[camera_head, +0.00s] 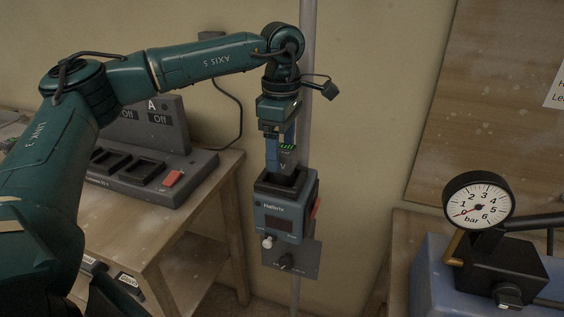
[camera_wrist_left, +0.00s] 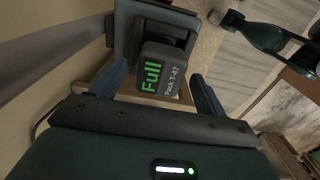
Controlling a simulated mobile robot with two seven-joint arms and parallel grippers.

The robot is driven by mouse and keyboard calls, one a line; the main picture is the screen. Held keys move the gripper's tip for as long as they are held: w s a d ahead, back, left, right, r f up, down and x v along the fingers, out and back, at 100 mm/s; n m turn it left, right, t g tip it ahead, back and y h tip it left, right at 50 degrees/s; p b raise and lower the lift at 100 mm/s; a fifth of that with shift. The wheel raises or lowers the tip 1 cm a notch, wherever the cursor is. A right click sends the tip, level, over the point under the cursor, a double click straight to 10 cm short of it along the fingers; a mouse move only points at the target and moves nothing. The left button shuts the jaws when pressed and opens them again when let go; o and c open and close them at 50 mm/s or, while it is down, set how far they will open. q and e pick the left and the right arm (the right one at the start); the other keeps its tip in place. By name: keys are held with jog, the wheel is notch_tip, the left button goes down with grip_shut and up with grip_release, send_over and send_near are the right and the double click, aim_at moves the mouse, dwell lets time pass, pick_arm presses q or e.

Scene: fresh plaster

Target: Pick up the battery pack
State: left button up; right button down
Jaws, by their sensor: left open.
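The battery pack (camera_head: 287,159) stands upright with its lower end in the dark slot on top of a grey-blue wall device (camera_head: 285,222) marked Hallrix. How deep it sits is hard to see. In the left wrist view the pack (camera_wrist_left: 163,75) shows a lit green "Full" and the label "Pack T-47". My left gripper (camera_head: 281,152) points down from above, its blue fingers beside the pack. In the left wrist view the fingers of this gripper (camera_wrist_left: 157,78) are spread on either side of the pack, with gaps visible.
A grey charging station (camera_head: 150,160) with dark bays and a red switch stands on a wooden table (camera_head: 190,215) at left. A pressure gauge (camera_head: 478,207) on a black block stands at right. A vertical pipe (camera_head: 307,110) runs behind the device.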

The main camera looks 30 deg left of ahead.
pick_arm(q)
jog(key=shift+f, duration=1.45)
jog(key=shift+c, duration=0.5)
jog(key=shift+r, duration=0.1)
jog(key=c, duration=1.2)
